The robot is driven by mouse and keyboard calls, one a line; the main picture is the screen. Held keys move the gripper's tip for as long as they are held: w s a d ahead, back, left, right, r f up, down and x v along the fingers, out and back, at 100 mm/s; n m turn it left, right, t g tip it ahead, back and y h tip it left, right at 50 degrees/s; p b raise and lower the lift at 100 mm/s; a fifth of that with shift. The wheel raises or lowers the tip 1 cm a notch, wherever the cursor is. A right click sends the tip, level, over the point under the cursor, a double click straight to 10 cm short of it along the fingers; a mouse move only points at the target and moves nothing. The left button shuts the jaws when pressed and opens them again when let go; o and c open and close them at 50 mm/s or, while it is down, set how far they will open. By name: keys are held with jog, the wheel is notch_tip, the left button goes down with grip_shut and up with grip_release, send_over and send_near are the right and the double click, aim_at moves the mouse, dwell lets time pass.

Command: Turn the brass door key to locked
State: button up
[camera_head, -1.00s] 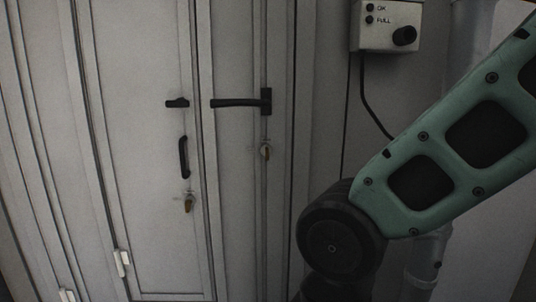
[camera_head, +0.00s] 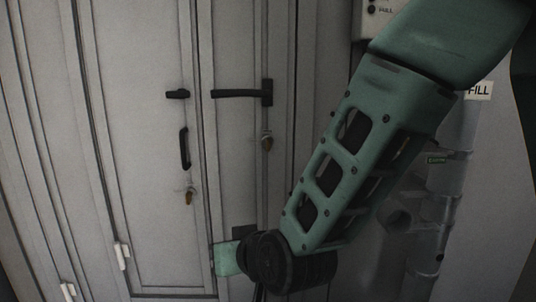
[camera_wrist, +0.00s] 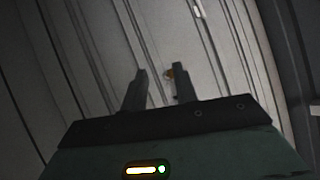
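My gripper is mostly hidden in the head view, low and right of the left key. In the wrist view my gripper (camera_wrist: 159,70) is open, its two dark fingers apart. A small brass spot (camera_wrist: 169,74) shows beyond, near the right finger; I cannot tell which key.
A black lever handle (camera_head: 240,93) and a vertical pull handle (camera_head: 184,148) stick out from the doors. White hinges (camera_head: 122,256) are at lower left. A pale pipe (camera_head: 447,185) stands at right behind my arm. A control box (camera_head: 372,10) is at the top, partly covered.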

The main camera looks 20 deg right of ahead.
jog(key=w+d+r+m+t+h, duration=0.3)
jog(key=w+d+t+h, duration=0.1)
jog(key=w+d+t, duration=0.2)
jog(key=m+t+h, duration=0.2)
jog(key=t+h, duration=0.3)
jog(key=h, duration=0.1)
send_near(268, 146)
jog(key=p+x, duration=0.4)
jog(key=x, duration=0.7)
jog(key=shift+w+d, duration=0.1)
jog(key=shift+w, duration=0.05)
grip_shut()
